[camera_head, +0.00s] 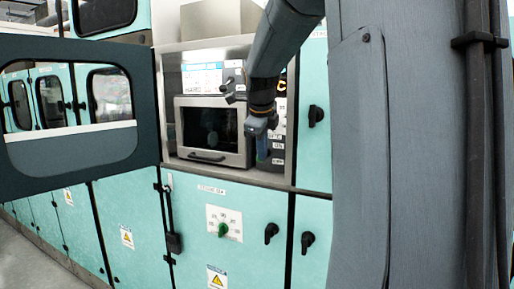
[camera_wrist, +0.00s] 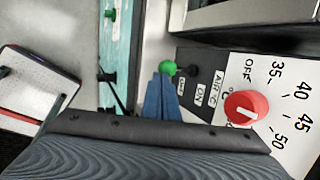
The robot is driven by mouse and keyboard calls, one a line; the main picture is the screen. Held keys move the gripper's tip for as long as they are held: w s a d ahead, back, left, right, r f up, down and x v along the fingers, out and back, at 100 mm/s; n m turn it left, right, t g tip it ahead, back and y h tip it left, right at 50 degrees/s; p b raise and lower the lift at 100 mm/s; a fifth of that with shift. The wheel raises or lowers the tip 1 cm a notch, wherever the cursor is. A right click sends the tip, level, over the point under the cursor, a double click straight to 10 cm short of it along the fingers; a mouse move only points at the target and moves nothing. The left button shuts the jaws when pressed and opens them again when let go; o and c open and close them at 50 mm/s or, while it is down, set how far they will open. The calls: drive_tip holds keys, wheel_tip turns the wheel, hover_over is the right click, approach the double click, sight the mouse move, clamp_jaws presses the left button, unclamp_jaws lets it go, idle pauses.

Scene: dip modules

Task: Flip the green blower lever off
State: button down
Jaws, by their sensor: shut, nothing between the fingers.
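In the head view my gripper (camera_head: 262,149) is in front of the control panel, right of the oven-like door. A bit of green shows at its fingertips, and the lever's position is largely hidden there.
A red dial (camera_wrist: 246,108) marked OFF and 35 to 50 is on the same panel. The metal door with a window (camera_head: 209,130) is left of the panel. A cabinet below has a green rotary knob (camera_head: 223,229) and a black handle (camera_head: 271,232). A dark open door (camera_head: 60,165) stands at left.

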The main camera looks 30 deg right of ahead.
drive_tip(key=a+f+b, duration=0.1)
drive_tip(key=f+b, duration=0.1)
drive_tip(key=f, duration=0.1)
drive_tip(key=shift+w+a+b, duration=0.15)
drive_tip(key=shift+a+b, duration=0.2)
drive_tip(key=shift+b, duration=0.05)
drive_tip(key=shift+f+b, duration=1)
drive_tip(key=shift+b, duration=0.15)
drive_tip(key=shift+r, duration=0.1)
drive_tip(key=shift+r+p, duration=0.5)
drive_tip(key=shift+r, duration=0.2)
drive_tip(key=s+a+r+b, duration=0.1)
drive_tip(key=s+a+r, duration=0.6)
drive_tip(key=s+a, duration=0.1)
drive_tip(key=shift+s+a, duration=0.25)
drive_tip(key=shift+s, duration=0.1)
drive_tip(key=shift+f, duration=0.1)
idle(0.4)
